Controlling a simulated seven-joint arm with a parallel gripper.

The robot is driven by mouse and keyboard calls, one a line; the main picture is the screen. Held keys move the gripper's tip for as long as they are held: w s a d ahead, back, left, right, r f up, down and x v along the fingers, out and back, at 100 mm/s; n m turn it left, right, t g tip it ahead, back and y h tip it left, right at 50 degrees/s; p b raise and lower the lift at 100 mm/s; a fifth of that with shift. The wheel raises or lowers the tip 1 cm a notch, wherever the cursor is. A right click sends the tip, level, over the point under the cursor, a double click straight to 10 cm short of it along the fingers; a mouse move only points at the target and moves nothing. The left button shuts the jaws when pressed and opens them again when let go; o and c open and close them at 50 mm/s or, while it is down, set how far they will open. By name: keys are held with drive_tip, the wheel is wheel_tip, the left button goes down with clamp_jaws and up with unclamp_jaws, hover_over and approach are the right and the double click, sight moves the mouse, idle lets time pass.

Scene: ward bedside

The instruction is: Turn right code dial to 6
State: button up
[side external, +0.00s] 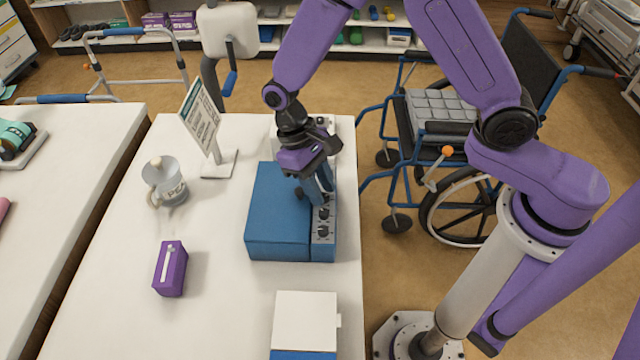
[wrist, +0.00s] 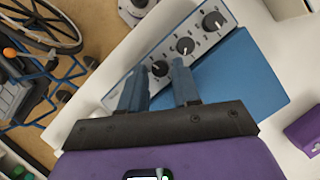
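A blue box (side external: 277,215) with a sloping grey dial panel (side external: 321,243) stands on the white table. In the wrist view the panel shows a row of three black dials with white pointer marks: an end dial (wrist: 160,68), a middle dial (wrist: 185,45) and another end dial (wrist: 212,20). My gripper (side external: 322,188) points down at the far end of the panel, hiding that end dial in the side view. In the wrist view my gripper's fingers (wrist: 160,75) are apart, with the end dial showing between their tips. I cannot tell whether they touch it. The dial numbers are too small to read.
A sign on a stand (side external: 201,118), a clear jug (side external: 165,182) and a purple box (side external: 170,268) stand left of the blue box. A white-lidded box (side external: 304,322) is in front. A wheelchair (side external: 455,140) stands beyond the table's right edge.

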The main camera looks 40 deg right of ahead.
drive_tip(key=v, duration=1.7)
drive_tip(key=shift+w, duration=0.2)
drive_tip(key=shift+r, duration=0.15)
drive_tip(key=s+f+n, duration=0.1)
drive_tip(key=s+f, duration=0.1)
drive_tip(key=f, duration=0.3)
drive_tip(key=s+f+n+h, duration=0.1)
drive_tip(key=s+f+n, duration=0.1)
drive_tip(key=f, duration=0.3)
drive_tip(key=s+d+f+n, duration=0.1)
drive_tip(key=s+f, duration=0.1)
drive_tip(key=f, duration=0.4)
drive_tip(key=shift+s+f+t+h, duration=0.1)
drive_tip(key=shift+s+t+h, duration=0.2)
